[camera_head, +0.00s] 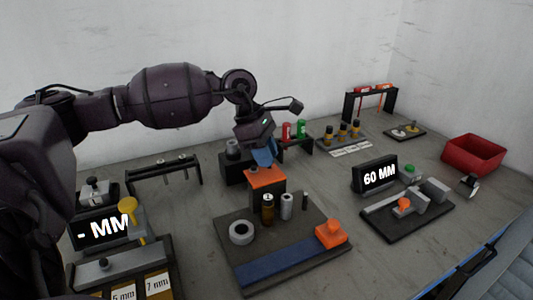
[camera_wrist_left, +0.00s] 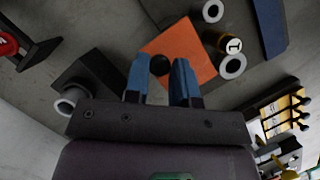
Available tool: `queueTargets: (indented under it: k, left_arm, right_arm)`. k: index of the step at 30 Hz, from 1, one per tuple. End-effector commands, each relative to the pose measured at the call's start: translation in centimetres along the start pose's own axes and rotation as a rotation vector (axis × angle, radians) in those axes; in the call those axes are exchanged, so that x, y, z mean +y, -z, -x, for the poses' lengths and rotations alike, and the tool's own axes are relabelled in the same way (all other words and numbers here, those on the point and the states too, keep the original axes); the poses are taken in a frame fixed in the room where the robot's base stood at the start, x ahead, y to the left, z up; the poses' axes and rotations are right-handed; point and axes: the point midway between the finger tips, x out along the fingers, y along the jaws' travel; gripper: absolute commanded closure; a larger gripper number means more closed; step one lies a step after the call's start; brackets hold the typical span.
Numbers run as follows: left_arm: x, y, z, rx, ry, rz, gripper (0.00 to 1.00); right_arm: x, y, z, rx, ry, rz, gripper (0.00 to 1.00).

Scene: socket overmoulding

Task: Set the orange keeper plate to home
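The orange keeper plate (camera_head: 266,177) lies flat on top of a dark block, behind the board with the blue strip. In the left wrist view it is an orange square (camera_wrist_left: 196,46) with a round dark spot, a knob or hole, near one edge. My left gripper (camera_head: 264,160) points down just above the plate's back part. In the left wrist view its two blue fingers (camera_wrist_left: 160,70) stand apart, one on each side of the dark spot; I cannot tell whether they touch anything. My right gripper is not in view.
The board (camera_head: 240,278) in front holds a grey ring (camera_head: 242,232), upright cylinders and an orange block (camera_head: 332,234). A "60 MM" display (camera_head: 376,176) and slide fixture (camera_head: 430,212) stand right. A red bin (camera_head: 473,153) is far right. A dark rack (camera_head: 162,166) stands left.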

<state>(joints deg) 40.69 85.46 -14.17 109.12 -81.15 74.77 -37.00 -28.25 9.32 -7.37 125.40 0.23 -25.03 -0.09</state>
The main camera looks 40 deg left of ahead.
Motion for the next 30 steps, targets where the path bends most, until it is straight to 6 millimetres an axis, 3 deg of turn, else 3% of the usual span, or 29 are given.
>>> queueTargets:
  k: [1,4,5,11,20,29,30]
  left_arm:
    - [0.0,0.0,0.0,0.000,0.000,0.000,0.84]
    - [0.0,0.0,0.0,0.000,0.000,0.000,0.99]
    - [0.0,0.0,0.0,0.000,0.000,0.000,1.00]
    - [-0.2,-0.2,-0.1,0.000,0.001,-0.001,1.00]
    - [-2.9,-2.7,-1.1,-0.001,0.001,-0.003,1.00]
    - [-3.2,-2.9,-1.3,-0.002,0.004,-0.001,1.00]
    - [-3.3,-3.0,-1.3,-0.003,0.005,-0.001,0.76]
  right_arm:
    - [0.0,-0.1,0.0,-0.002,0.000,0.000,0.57]
    - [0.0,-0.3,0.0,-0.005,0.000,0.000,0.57]
    - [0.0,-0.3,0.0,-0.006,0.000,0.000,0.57]
    - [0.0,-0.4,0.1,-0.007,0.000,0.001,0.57]
    - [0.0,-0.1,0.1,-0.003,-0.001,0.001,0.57]
    - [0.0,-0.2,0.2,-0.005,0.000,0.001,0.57]
    - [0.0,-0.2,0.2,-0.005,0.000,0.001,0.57]
